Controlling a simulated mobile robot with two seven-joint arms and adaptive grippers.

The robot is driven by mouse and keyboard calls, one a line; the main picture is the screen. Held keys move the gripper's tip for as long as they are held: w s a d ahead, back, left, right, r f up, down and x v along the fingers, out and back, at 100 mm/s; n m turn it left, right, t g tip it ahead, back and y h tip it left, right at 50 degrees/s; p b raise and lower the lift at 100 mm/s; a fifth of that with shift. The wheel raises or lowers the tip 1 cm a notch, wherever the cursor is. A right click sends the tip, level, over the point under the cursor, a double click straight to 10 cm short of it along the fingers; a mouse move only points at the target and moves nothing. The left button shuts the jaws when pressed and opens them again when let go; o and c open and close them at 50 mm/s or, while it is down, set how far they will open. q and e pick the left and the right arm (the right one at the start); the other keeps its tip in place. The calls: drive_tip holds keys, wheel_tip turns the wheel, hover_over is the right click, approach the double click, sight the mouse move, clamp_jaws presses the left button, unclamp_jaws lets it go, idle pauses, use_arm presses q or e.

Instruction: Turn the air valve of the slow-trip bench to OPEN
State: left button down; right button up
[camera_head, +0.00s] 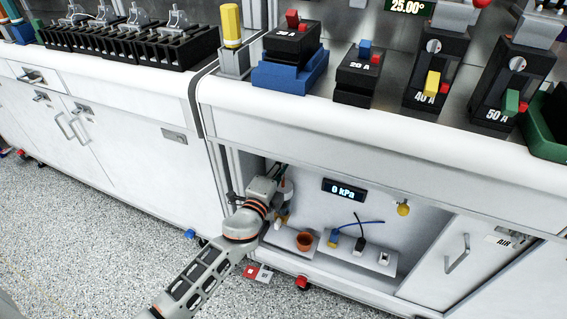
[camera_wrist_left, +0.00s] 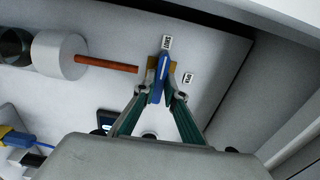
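The air valve's blue lever (camera_wrist_left: 160,72) shows in the left wrist view, standing over a brass-coloured body (camera_wrist_left: 178,66). Its far end points at a small label (camera_wrist_left: 167,42) that seems to read SHUT. A second label (camera_wrist_left: 188,78), seemingly OPEN, lies to the right of the lever. My left gripper (camera_wrist_left: 162,88) has one finger on each side of the lever, close against it, and looks shut on it. In the head view my left gripper (camera_head: 277,172) reaches into the recess under the bench and hides the valve. My right gripper is not in view.
A gauge display (camera_head: 344,190) reads 0 kPa on the recess wall. A copper-coloured pipe (camera_wrist_left: 105,64) runs to a white cylinder (camera_wrist_left: 60,55) beside the valve. The worktop edge (camera_head: 330,127) overhangs the arm.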

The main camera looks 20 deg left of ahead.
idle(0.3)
use_arm(q)
drive_tip(key=m+p, duration=0.3)
drive_tip(key=m, duration=1.4)
drive_tip(key=shift+m+p, duration=0.4)
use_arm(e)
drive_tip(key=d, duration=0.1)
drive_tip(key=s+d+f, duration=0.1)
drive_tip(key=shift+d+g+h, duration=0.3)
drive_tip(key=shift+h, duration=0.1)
use_arm(q)
drive_tip(key=c, duration=2.1)
unclamp_jaws()
